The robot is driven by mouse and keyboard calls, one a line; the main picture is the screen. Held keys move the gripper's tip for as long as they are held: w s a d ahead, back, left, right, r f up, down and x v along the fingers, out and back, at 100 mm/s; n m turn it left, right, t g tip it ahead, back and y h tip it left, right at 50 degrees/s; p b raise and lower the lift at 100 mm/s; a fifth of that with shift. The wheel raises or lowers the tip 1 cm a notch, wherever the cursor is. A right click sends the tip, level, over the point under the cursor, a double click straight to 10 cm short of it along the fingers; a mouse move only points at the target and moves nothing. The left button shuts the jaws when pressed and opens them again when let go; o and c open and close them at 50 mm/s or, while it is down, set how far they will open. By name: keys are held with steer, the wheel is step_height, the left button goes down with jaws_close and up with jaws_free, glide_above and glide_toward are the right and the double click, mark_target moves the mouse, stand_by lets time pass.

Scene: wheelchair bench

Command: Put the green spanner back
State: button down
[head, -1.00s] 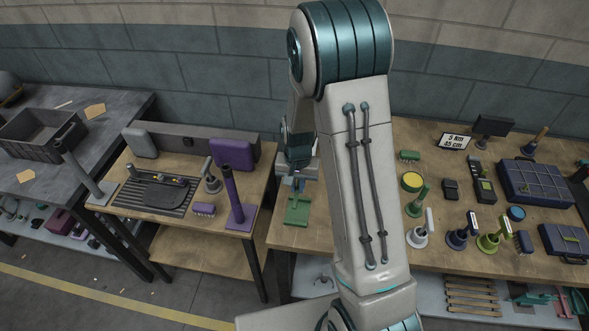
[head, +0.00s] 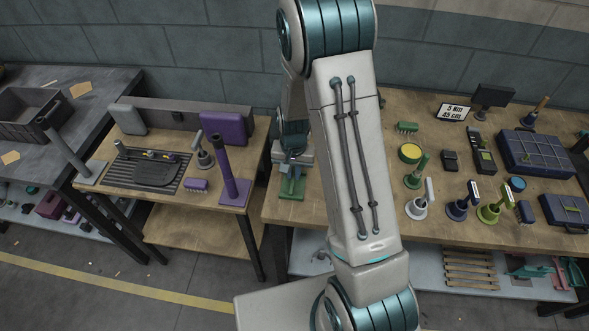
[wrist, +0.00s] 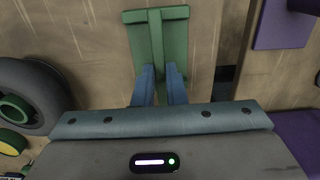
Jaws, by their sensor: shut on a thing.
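My gripper (wrist: 160,88) points down at the bench, its two blue fingers close together on a narrow green piece between them. I take that piece to be the green spanner (wrist: 172,76); most of it is hidden by the fingers and wrist. Just beyond the fingertips is a green plate (wrist: 147,40) with a raised crossbar at its far end. In the head view the gripper (head: 293,168) is right over this green plate (head: 284,191), near the left end of the right-hand bench. I cannot tell whether the spanner touches the plate.
A purple stand with a tall post (head: 229,178) stands on the left bench, across a narrow gap. A yellow-topped round thing (head: 410,152) and several small stands are to the right. My arm hides part of the bench.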

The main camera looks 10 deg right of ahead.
steer(key=shift+f+b, duration=0.55)
steer(key=shift+f, duration=0.1)
steer(key=c, duration=1.4)
jaws_free()
steer(key=shift+r, duration=0.1)
step_height(320, 180, up, 12)
steer(key=s+r+n+t, duration=0.1)
steer(key=s+r+n, duration=0.1)
steer(key=s+r, duration=0.4)
steer(key=s+d+r+n+t+b, duration=0.1)
steer(key=s+r, duration=0.5)
steer(key=s, duration=0.7)
steer(key=shift+r+n+t, duration=0.2)
steer(key=shift+n+t, duration=0.4)
steer(key=shift+n, duration=0.3)
